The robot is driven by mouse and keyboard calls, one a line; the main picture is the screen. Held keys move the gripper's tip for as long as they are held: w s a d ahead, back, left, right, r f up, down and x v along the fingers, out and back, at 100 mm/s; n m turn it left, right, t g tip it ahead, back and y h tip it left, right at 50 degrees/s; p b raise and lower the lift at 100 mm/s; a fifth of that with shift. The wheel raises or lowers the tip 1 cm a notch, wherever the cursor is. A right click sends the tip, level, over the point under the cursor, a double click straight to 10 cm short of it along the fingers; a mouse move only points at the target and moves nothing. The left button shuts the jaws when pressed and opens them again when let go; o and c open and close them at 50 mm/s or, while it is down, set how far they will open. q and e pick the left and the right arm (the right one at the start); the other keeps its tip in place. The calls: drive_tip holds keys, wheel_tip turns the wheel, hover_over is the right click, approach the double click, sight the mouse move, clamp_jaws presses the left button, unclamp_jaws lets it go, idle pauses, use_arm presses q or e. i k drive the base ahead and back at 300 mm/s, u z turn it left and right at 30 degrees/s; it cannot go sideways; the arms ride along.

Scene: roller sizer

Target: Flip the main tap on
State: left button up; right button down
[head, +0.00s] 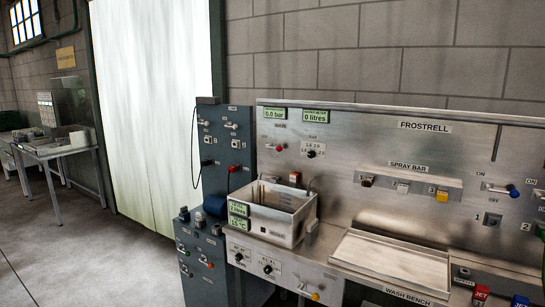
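A small red-tipped lever (279,148) sits on the upper left of the steel panel, under a label that seems to read MAIN. Its exact position is too small to tell. Above it, one green display (275,113) reads 0.0 bar and another (317,116) reads 0 litres. A black dial (311,154) with numbers around it is to the right of the lever. Neither of my grippers shows in the head view.
The steel wash bench (390,257) juts out below the panel, with a pale bin (270,222) at its left. A grey control column (228,150) stands left of it. A blue-ended lever (513,191) marked ON is at the right. Open floor lies at the left.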

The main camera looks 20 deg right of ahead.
sight(278, 148)
drive_tip(key=z, duration=0.25)
drive_tip(key=i, duration=1.65)
drive_tip(key=u, duration=0.3)
